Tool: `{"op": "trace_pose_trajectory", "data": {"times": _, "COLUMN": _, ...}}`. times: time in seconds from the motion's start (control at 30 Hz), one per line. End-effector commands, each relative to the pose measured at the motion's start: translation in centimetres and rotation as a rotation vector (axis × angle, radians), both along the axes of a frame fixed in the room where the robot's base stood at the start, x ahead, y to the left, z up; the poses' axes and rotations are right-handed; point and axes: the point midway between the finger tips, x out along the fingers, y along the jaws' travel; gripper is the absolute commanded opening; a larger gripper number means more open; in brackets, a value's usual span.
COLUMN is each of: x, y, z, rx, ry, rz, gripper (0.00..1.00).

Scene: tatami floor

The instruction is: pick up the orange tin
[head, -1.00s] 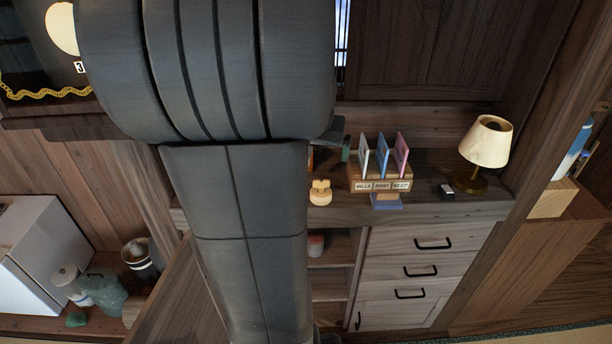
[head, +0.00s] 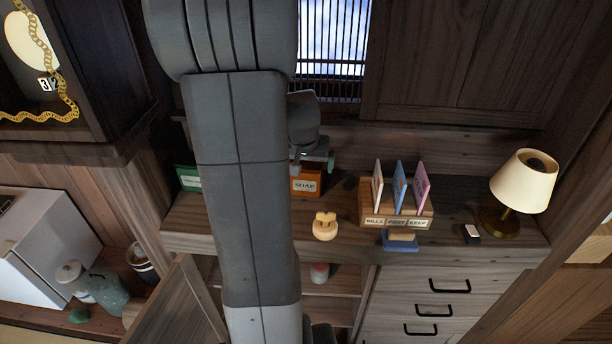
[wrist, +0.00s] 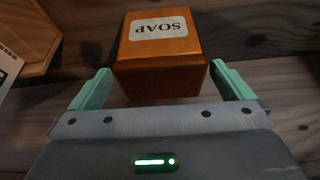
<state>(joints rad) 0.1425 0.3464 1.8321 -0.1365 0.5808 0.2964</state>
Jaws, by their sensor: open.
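The orange tin (head: 307,184) with a white SOAP label stands on the wooden counter, just right of my arm in the head view. In the wrist view the orange tin (wrist: 163,78) is upside down at the top middle. My gripper (wrist: 160,75) is open, with one green finger on each side of the tin's near end. I cannot tell whether either finger touches it. In the head view my gripper (head: 316,158) is just above and behind the tin, partly hidden by my wrist.
A green box (head: 188,178) stands left of my arm. A small yellow object (head: 325,227) sits in front of the tin. To the right are a labelled letter holder (head: 372,220), a small dark-and-white block (head: 472,233) and a lamp (head: 524,182). A slatted window (head: 335,50) is behind.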

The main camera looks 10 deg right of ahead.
Motion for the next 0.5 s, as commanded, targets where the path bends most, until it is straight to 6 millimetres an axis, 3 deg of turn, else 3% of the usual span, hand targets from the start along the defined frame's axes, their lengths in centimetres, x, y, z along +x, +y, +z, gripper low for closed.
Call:
{"op": "trace_pose_trajectory", "data": {"times": 0.3, "x": 1.2, "y": -0.3, "z": -3.4, "rx": 0.0, "ry": 0.004, "rz": 0.0, "gripper": 1.0}}
{"op": "trace_pose_trajectory", "data": {"times": 0.5, "x": 1.6, "y": -0.5, "z": -4.4, "rx": 0.0, "ry": 0.001, "rz": 0.0, "gripper": 1.0}}
